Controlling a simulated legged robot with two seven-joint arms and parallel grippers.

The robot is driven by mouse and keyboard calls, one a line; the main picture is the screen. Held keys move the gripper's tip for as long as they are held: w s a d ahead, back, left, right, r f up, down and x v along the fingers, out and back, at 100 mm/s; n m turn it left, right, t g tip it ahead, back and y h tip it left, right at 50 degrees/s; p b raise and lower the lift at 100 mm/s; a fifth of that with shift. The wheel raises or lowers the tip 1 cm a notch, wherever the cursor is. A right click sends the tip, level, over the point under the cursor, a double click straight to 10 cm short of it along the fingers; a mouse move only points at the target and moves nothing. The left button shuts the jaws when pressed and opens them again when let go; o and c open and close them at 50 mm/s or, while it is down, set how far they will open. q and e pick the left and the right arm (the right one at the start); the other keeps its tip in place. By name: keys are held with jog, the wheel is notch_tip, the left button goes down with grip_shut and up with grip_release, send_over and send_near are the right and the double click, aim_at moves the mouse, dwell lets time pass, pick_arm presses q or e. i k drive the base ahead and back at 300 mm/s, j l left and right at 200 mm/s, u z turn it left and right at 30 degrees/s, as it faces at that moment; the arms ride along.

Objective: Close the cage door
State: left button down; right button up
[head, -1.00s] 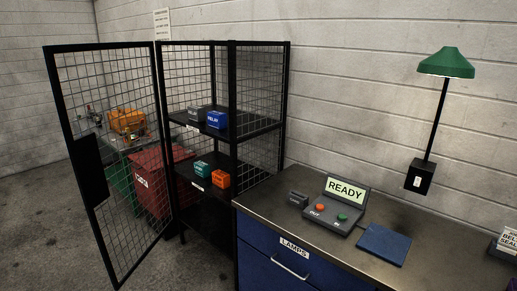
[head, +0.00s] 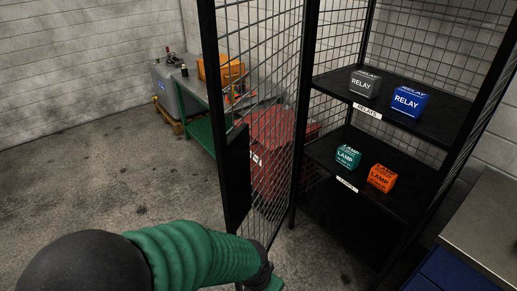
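The cage door (head: 272,70) is a black-framed wire mesh panel. It stands open, swung out from the left side of the cage (head: 372,110). A dark plate (head: 237,180) sits on its free edge, which is nearest me. My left arm comes in low with a green ribbed sleeve, and its wrist end (head: 260,277) overlaps the lower part of the door in the picture. I cannot tell whether it touches the door. The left fingers are not clearly seen at the bottom edge. My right gripper is out of view.
Cage shelves hold a grey relay box (head: 365,83), a blue relay box (head: 409,101), a teal lamp box (head: 347,157) and an orange lamp box (head: 382,178). A red bin (head: 270,140) and a green bench (head: 205,130) stand beyond the door. A counter (head: 485,225) is at right.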

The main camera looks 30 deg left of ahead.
aim_at(234, 157)
jog(key=i+j, duration=0.1)
jog(key=j, duration=0.4)
jog(key=i+j, duration=0.1)
jog(key=j, duration=0.4)
jog(key=i+j+z, duration=0.1)
jog(key=j, duration=0.4)
jog(key=i+j, duration=0.1)
jog(key=j, duration=0.4)
jog(key=i+j, duration=0.1)
jog(key=j, duration=0.4)
jog(key=k+j, duration=0.4)
jog(key=k, duration=0.15)
jog(key=k+j, duration=0.45)
jog(key=k, duration=0.15)
